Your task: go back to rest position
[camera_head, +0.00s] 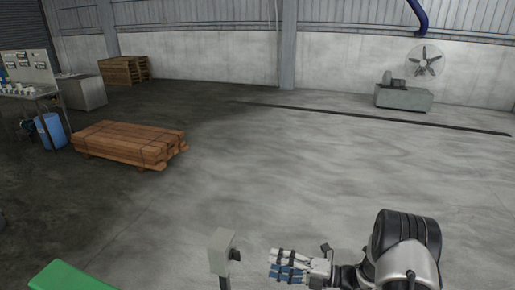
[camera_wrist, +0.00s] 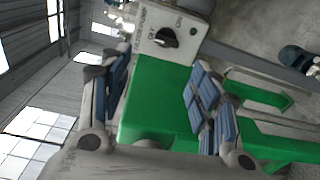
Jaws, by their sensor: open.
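My gripper (camera_head: 277,264) is at the bottom of the head view, level and pointing left toward a light grey switch box (camera_head: 221,252) on a post. A gap separates them in that picture. In the wrist view my gripper (camera_wrist: 160,68) is open, with a blue-padded finger on each side and nothing held between them. The switch box (camera_wrist: 145,22) is beyond the fingertips and carries a black rotary knob (camera_wrist: 166,38) with OFF and ON marks. I cannot tell which mark the knob points to.
A green body (camera_wrist: 155,100) shows behind the fingers, and a green edge (camera_head: 70,278) at the head view's bottom left. Wooden beams (camera_head: 128,144), a blue drum (camera_head: 50,131) and a workbench (camera_head: 25,92) stand left. A fan (camera_head: 425,61) stands back right. The middle floor is clear.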

